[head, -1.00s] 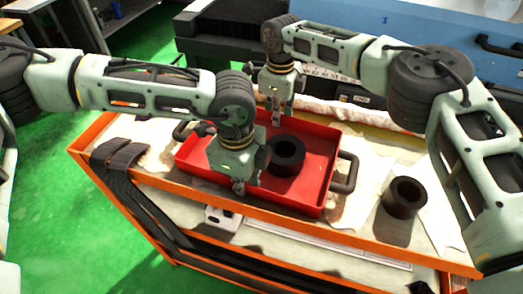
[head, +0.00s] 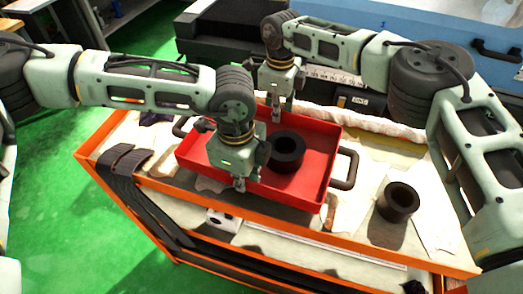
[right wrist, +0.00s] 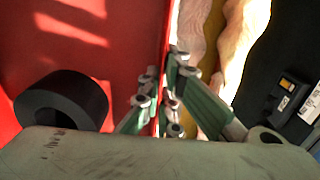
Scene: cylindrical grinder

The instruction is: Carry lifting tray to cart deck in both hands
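The red lifting tray (head: 300,195) holds a black ring (head: 287,151) and hangs level, just above the cream-covered deck (head: 365,220) of the orange cart. It has dark handles at its left and right ends. My left gripper (head: 240,184) is shut on the tray's near wall. My right gripper (head: 275,114) is shut on the far wall. In the right wrist view, my right gripper (right wrist: 165,95) straddles the red tray wall (right wrist: 153,30), with the black ring (right wrist: 62,100) to its left. The tray's underside is hidden.
A second black ring (head: 398,201) stands on the deck right of the tray. A crumpled whitish cloth (head: 385,125) runs behind the tray. A black block (head: 215,35) and a blue machine surface (head: 410,22) lie beyond. Green floor (head: 60,215) is open to the left.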

